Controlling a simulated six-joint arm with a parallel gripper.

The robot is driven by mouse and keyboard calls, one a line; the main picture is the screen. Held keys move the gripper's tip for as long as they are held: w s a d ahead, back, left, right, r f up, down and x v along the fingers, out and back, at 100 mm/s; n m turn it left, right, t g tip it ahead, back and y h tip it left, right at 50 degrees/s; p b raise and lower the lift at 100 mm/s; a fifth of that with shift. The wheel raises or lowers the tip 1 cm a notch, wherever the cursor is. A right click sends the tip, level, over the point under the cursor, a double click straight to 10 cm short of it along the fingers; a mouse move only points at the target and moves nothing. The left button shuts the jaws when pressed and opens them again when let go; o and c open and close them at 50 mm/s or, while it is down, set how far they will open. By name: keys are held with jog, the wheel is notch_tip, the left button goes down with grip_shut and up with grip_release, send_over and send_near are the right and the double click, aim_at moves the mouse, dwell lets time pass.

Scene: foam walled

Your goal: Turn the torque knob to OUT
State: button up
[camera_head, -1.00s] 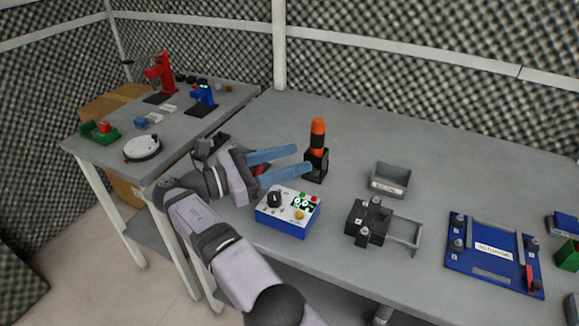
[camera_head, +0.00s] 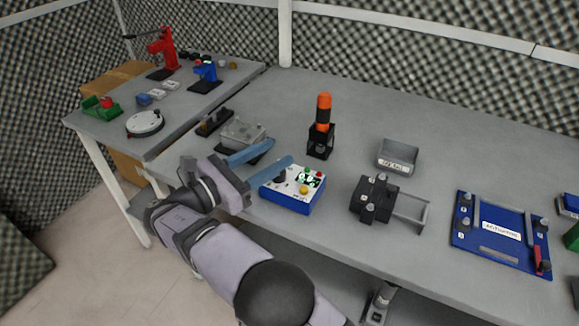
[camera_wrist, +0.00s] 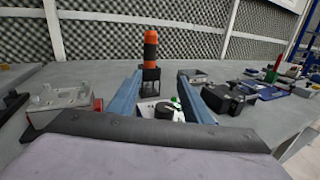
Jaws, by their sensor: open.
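A blue box with a white top panel (camera_head: 297,201) sits near the table's front edge. Its black knob (camera_head: 280,177) is at the left of the panel, beside green, red and yellow buttons and a lit display. The knob's label is too small to read. My gripper (camera_head: 282,151) is open and empty. Its two blue fingers reach over the table at the box's left, one passing near the knob. In the wrist view, the white panel (camera_wrist: 147,110) and the dark knob (camera_wrist: 165,111) show between the fingers, partly hidden by the gripper body.
An orange and black driver (camera_head: 323,113) stands in a black holder behind the box. A grey fixture (camera_head: 243,135) lies behind my fingers at the left. A black clamp block (camera_head: 372,197) and a grey tray (camera_head: 397,157) are to the right. The table's back is clear.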

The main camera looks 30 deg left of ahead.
aim_at(293, 173)
jog(key=shift+n+t+y, duration=0.3)
jog(key=shift+n+y, duration=0.3)
jog(key=shift+y, duration=0.3)
jog(key=s+f, duration=0.2)
jog(key=f, duration=0.1)
jog(key=shift+s+d+f+b, duration=0.15)
jog(key=shift+s+d+b, duration=0.05)
jog(key=shift+b, duration=0.2)
jog(key=shift+s+d+f+n+y+b, duration=0.1)
jog(key=shift+f+n+y+b, duration=0.05)
jog(key=shift+f+n+y, duration=0.15)
jog(key=shift+s+d+f+n+y+b, duration=0.1)
jog(key=shift+f+n+y+b, duration=0.1)
jog(key=shift+f+n, duration=0.2)
jog(key=shift+x, duration=3.7)
jog(key=c, duration=1.1)
jog(key=shift+o, duration=0.2)
jog(key=shift+p, duration=0.3)
jog(key=shift+r, duration=0.1)
jog(key=shift+s+d+r+m+g+h+p, duration=0.1)
jog(key=shift+d+m+g+h+p, duration=0.15)
jog(key=shift+m+g+h+p, duration=0.65)
jog(key=shift+s+d+r+m+g+h+p, duration=0.1)
jog(key=shift+d+m+g+h+p, duration=0.1)
jog(key=shift+m+h, duration=1.25)
jog(key=shift+s+d+f+g+h, duration=0.15)
jog(key=shift+g+h, duration=0.25)
jog(key=shift+h, duration=0.65)
